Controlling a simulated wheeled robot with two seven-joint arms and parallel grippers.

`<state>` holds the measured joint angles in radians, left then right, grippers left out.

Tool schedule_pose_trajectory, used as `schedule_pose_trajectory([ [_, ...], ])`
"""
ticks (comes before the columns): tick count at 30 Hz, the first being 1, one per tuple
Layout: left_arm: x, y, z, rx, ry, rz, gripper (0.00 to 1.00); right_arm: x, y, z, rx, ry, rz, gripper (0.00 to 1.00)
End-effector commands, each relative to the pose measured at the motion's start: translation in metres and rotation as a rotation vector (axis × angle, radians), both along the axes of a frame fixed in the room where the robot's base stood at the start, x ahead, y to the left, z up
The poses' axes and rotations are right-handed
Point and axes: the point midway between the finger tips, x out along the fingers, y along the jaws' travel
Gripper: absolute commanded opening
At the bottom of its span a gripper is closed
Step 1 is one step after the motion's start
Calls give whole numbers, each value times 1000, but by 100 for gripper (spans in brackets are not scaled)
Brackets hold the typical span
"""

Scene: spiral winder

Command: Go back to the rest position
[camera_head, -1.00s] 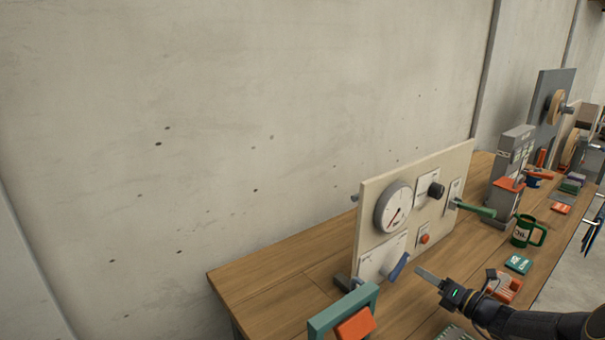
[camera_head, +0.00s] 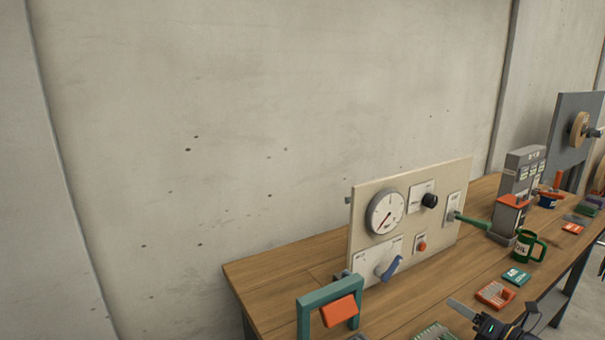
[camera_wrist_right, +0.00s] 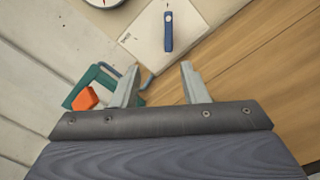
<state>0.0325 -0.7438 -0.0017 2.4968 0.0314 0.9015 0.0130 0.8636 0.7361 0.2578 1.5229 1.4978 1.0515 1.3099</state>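My right gripper (camera_head: 466,312) is at the bottom right of the head view, above the front part of the wooden bench (camera_head: 290,283). In the right wrist view its two fingers (camera_wrist_right: 158,88) stand apart with nothing between them. Ahead of the fingers is the beige panel (camera_head: 430,192) with a round gauge (camera_head: 384,212), a black knob (camera_head: 429,201), a red button (camera_head: 422,246) and a blue lever (camera_head: 392,268). The blue lever also shows in the right wrist view (camera_wrist_right: 168,32), beyond the open fingers and apart from them. My left gripper is in neither view.
A teal frame with an orange block (camera_head: 340,311) stands at the bench's near left end. A green mug (camera_head: 526,246), a teal box (camera_head: 516,277), an orange tray (camera_head: 495,295) and a grey machine (camera_head: 520,180) stand to the right. A concrete wall (camera_head: 250,120) rises behind.

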Motion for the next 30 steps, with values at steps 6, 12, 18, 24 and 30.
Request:
schedule_pose_trajectory([
  [6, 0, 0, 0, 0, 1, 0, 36, -10, 30, 20, -145, -41, 89, 40],
  [12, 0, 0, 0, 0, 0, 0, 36, -32, 70, 46, -367, -116, 224, 40],
  [18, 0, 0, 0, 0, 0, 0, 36, -79, 124, 76, -711, -265, 434, 40],
  [24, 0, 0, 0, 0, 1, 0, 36, -173, 180, 100, -1242, -567, 761, 40],
  [30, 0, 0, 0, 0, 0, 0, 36, -277, 199, 95, -1792, -977, 1105, 40],
])
